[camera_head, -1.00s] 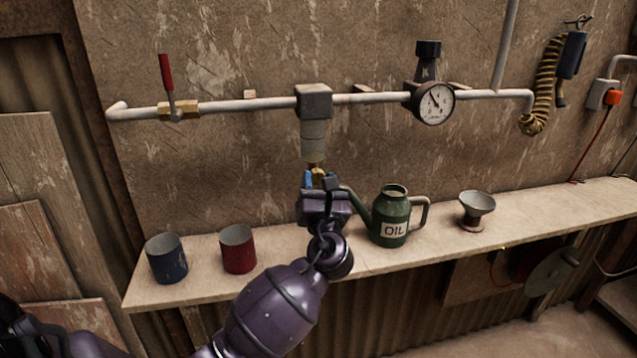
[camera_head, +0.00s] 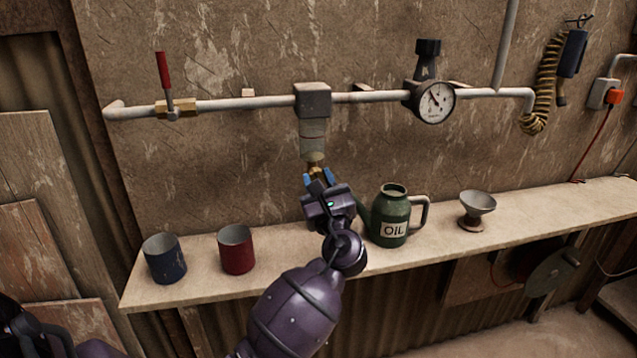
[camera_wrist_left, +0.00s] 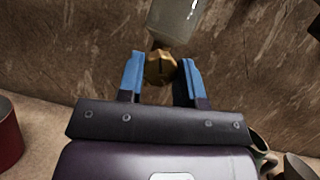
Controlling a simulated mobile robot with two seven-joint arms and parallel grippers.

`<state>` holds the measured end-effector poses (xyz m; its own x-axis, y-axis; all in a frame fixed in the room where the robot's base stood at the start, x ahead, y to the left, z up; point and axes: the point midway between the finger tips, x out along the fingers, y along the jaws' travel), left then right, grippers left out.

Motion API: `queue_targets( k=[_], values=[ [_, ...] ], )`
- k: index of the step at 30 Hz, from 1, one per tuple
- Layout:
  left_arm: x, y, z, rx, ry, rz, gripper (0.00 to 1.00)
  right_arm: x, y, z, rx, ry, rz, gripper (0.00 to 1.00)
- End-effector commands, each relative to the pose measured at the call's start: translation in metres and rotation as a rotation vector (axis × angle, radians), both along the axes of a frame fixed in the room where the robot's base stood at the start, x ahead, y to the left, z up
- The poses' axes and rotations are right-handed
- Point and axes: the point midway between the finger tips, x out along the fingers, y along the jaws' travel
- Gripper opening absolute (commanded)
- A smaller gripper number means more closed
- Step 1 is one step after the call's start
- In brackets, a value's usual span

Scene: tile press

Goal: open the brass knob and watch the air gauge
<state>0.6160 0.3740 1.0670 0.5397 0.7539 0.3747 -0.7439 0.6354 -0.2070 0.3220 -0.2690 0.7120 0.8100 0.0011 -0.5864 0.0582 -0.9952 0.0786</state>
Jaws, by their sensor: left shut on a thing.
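The brass knob (camera_wrist_left: 160,68) is at the bottom of the clear filter bowl (camera_head: 312,140), which hangs under a grey block on the pipe. My left gripper (camera_head: 319,178) is below the bowl, its blue fingers shut on the knob. In the left wrist view the fingers (camera_wrist_left: 160,75) stand on either side of the knob. The air gauge (camera_head: 434,102) is a round white dial on the pipe to the right, with a dark needle; its numbers are too small to read. My right gripper is not in view.
A shelf runs below the pipe. On it stand a blue mug (camera_head: 165,259), a red mug (camera_head: 236,250), a green oil can (camera_head: 391,217) close right of my gripper, and a funnel (camera_head: 477,210). A red-handled valve (camera_head: 166,85) is at left.

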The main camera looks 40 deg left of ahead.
Motion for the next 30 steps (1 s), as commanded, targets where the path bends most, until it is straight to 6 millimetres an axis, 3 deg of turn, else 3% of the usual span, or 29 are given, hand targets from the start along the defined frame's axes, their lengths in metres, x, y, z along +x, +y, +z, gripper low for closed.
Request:
queue_targets(
  k=[30],
  values=[
    [0.0026, -0.0024, 0.0026, -0.588, -0.684, 0.002, 0.1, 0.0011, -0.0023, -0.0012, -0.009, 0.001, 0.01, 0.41]
  ],
)
